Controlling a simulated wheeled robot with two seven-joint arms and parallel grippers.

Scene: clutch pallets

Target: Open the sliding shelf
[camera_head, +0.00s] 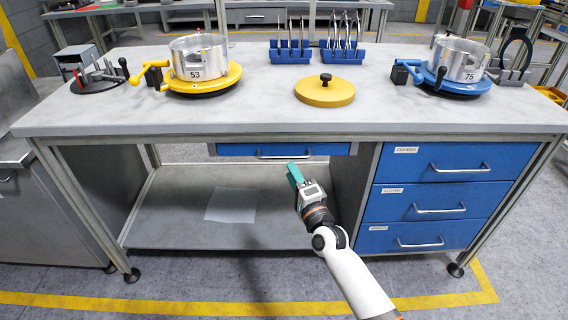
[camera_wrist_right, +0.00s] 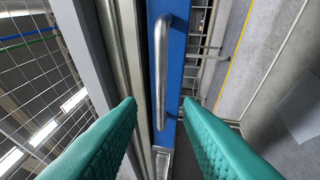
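The sliding shelf is a shallow blue drawer (camera_head: 228,149) under the middle of the tabletop, and it looks closed. Its silver bar handle (camera_head: 284,156) shows on the front. In the right wrist view the handle (camera_wrist_right: 160,75) stands out from the blue drawer front (camera_wrist_right: 178,55), ahead of and between the fingers. My right gripper (camera_head: 291,168) is just in front of and below the handle. Its two teal fingers (camera_wrist_right: 159,105) are open, with nothing clearly held between them. My left gripper is not in view.
The workbench top (camera_head: 250,112) bears a yellow lid (camera_head: 325,91), a pot on a yellow base (camera_head: 203,83), a pot on a blue base (camera_head: 462,83) and blue racks (camera_head: 290,55). Blue drawers (camera_head: 440,204) stand at the right. A lower shelf (camera_head: 175,210) lies beneath, with open floor in front.

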